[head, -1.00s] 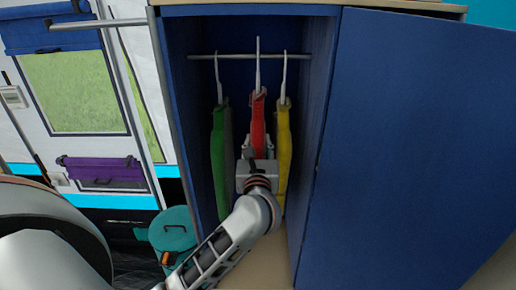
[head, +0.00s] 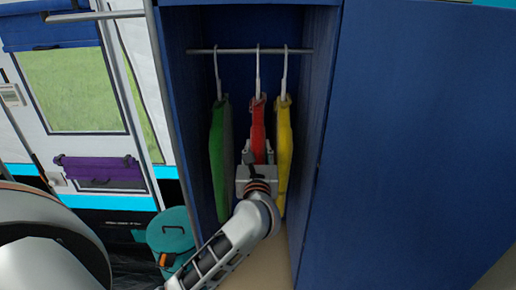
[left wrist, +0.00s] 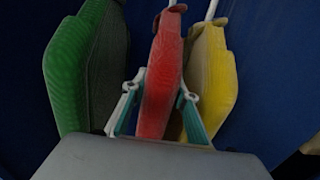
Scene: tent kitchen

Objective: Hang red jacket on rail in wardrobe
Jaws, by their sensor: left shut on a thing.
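The red jacket (head: 257,122) is upright on a white hanger (head: 258,72) inside the blue wardrobe (head: 178,90), between a green and a yellow jacket. The hanger's hook is at the height of the metal rail (head: 298,51); I cannot tell for certain whether the rail bears its weight. My left gripper (head: 257,153) is shut on the lower part of the red jacket. In the left wrist view the gripper's fingers stand on both sides of the red jacket (left wrist: 160,85). My right gripper is not in view.
The green jacket (head: 217,145) hangs to the left and the yellow jacket (head: 283,145) close to the right, both on the rail. The wardrobe door (head: 410,140) is open at the right. A teal bin (head: 172,232) stands outside at the lower left.

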